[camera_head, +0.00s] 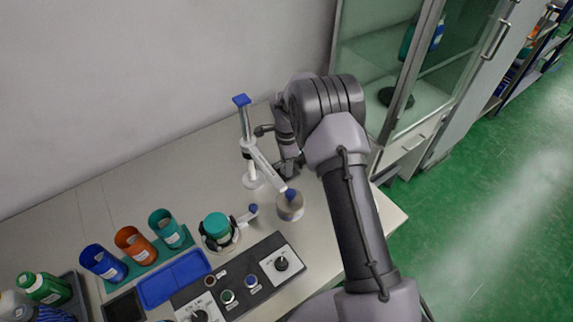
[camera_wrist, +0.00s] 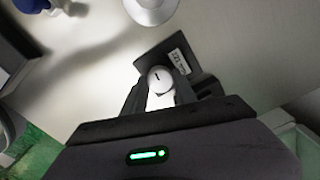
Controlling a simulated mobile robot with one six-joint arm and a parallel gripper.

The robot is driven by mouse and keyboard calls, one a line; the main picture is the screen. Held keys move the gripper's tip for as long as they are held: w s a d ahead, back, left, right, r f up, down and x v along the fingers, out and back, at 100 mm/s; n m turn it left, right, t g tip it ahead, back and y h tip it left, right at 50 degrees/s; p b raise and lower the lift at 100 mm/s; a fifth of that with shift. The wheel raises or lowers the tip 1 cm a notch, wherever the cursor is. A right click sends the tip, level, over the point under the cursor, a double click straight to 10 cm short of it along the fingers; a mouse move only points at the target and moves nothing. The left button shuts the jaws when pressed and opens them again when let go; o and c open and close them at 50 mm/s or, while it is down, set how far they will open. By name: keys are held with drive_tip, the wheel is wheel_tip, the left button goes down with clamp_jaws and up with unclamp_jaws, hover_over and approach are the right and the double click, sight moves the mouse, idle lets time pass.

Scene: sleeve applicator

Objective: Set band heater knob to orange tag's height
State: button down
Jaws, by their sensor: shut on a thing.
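In the wrist view, a round white knob (camera_wrist: 160,78) with a short dark mark sits between the two dark fingers of my gripper (camera_wrist: 161,96). My gripper is shut on it. Beside the knob is a dark plate (camera_wrist: 205,80) with a small printed white label (camera_wrist: 179,61), too small to read. In the head view my gripper (camera_head: 288,166) is partly hidden by my arm, just right of a white stand with a blue-topped post (camera_head: 247,125). The knob is hidden there. I cannot make out an orange tag in either view.
A control panel with a dark knob (camera_head: 281,264) lies at the front of the table. Left of it are a blue tray (camera_head: 175,278) and blue, orange (camera_head: 133,243) and teal cups. A teal-lidded jar (camera_head: 217,227) stands behind the panel. A glass cabinet (camera_head: 385,75) stands at the right.

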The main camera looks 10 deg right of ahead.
drive_tip(key=n, duration=1)
drive_tip(key=n+p, duration=0.1)
drive_tip(key=n, duration=0.4)
drive_tip(key=shift+r+n, duration=0.1)
drive_tip(key=shift+n, duration=0.3)
drive_tip(key=n, duration=0.5)
drive_tip(key=shift+w+p, duration=0.1)
drive_tip(key=shift+p, duration=0.25)
drive_tip(key=n, duration=0.6)
drive_tip(key=shift+p, duration=0.4)
drive_tip(key=n+p, duration=0.1)
drive_tip(key=n, duration=0.9)
drive_tip(key=shift+n+p, duration=0.3)
drive_tip(key=shift+n, duration=0.1)
drive_tip(key=shift+n+p, duration=0.3)
drive_tip(key=shift+n, duration=2.3)
